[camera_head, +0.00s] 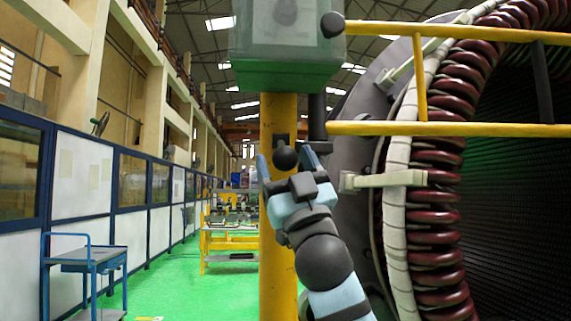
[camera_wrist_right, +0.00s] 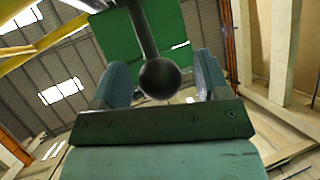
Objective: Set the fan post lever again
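The yellow fan post (camera_head: 278,230) stands upright in the middle of the head view, with a green-based box (camera_head: 288,70) on top. The lever's black ball knob (camera_head: 284,158) shows in front of the post. In the right wrist view the knob (camera_wrist_right: 159,78) hangs at the end of a dark rod (camera_wrist_right: 141,28). My right gripper (camera_head: 286,163) is open, its two fingers on either side of the knob. In the wrist view, gaps show between the knob and both fingers, so it looks ungripped. The lever's mount is partly hidden. My left gripper is not in view.
A large stator (camera_head: 435,180) with dark red coils and yellow rails (camera_head: 450,129) stands close on the right. A blue cart (camera_head: 85,262) stands at the left, and a yellow frame (camera_head: 228,242) behind the post. Green floor (camera_head: 180,285) is clear between them.

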